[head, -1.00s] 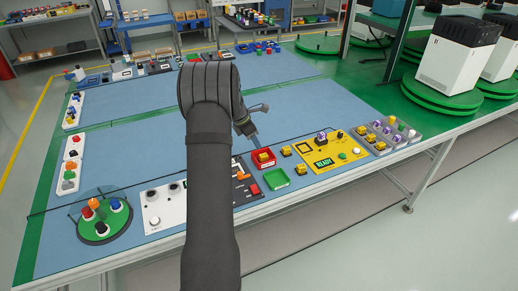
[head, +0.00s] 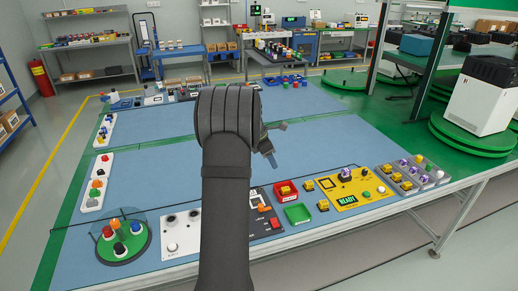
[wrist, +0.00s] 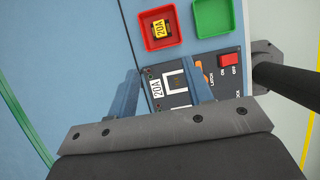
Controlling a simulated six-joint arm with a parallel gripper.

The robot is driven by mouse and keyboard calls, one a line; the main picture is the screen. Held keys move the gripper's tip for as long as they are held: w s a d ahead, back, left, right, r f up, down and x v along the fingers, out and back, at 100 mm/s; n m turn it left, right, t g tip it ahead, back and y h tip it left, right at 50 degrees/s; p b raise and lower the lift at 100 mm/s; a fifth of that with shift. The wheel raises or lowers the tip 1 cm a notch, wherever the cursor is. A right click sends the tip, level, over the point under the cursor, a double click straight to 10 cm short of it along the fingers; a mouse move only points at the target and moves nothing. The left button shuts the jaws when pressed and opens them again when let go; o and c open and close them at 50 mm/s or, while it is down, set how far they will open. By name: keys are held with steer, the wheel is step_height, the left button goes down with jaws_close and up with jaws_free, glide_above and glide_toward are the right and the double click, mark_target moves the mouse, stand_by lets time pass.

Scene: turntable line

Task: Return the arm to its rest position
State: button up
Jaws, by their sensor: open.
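My gripper (head: 268,155) is open and empty. In the head view it hangs above the blue table mat, behind the red and green trays, partly hidden by my arm. In the wrist view its two blue-grey fingers (wrist: 163,78) stand apart over a black panel (wrist: 208,72) with a 20A label and a red switch. The red tray (wrist: 145,42) holds a yellow 20A fuse (wrist: 159,28). The green tray (wrist: 213,18) beside it looks empty. Both trays and the panel lie beyond the fingertips, apparently untouched.
A yellow panel (head: 350,203) with a green READY display stands right of the trays, then a grey rack (head: 431,182) of coloured parts. A green turntable (head: 123,247) with coloured pegs is front left. The middle of the blue mat (head: 330,140) is clear.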

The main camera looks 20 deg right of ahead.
mark_target(287, 188)
steer(key=x, duration=1.7)
steer(key=shift+d, duration=0.1)
steer(key=shift+r, duration=0.6)
